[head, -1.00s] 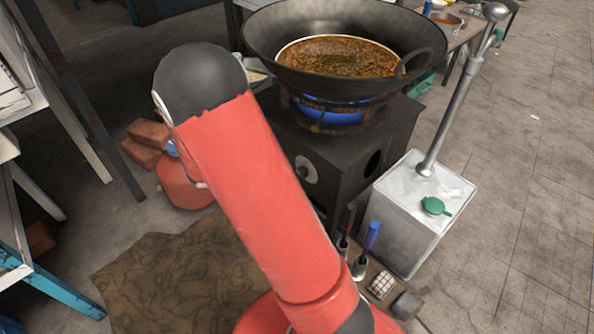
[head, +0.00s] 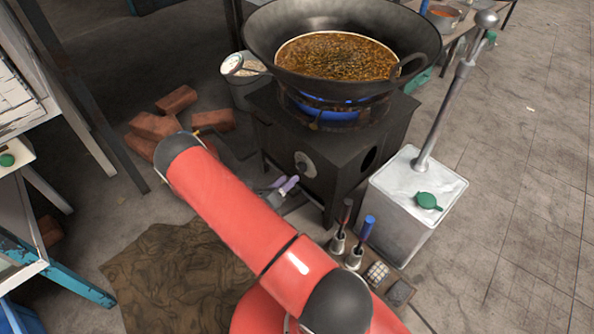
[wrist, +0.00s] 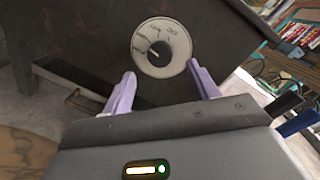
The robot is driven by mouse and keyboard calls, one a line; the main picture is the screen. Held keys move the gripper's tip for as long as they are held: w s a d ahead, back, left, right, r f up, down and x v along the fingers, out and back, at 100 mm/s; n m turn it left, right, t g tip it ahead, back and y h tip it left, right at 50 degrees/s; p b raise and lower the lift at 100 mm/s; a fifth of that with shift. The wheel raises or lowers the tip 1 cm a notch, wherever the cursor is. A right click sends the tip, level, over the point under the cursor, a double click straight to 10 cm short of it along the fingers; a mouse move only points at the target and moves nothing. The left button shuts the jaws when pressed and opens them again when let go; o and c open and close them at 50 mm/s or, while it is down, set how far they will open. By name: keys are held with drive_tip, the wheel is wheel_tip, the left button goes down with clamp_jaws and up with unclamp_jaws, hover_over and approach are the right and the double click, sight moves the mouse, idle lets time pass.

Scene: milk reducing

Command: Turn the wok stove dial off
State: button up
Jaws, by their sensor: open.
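The stove dial (head: 305,165) is a pale round disc with a dark centre on the front of the dark box stove (head: 345,160). In the wrist view the dial (wrist: 162,47) shows markings and a dark pointer, and it sits beyond and between my two lilac fingers. My gripper (head: 289,184) is open and empty, a little below and left of the dial in the head view, and apart from it. The wok (head: 290,75) holds brown food over a blue flame (head: 340,112).
A white metal container (head: 405,205) with a pump handle stands right of the stove. Bricks (head: 155,125) lie at the left. A brown cloth (head: 180,275) covers the floor nearby.

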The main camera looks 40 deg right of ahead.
sight(300, 170)
drive_tip(key=x, duration=0.5)
drive_tip(key=shift+d, duration=0.4)
drive_tip(key=c, duration=1)
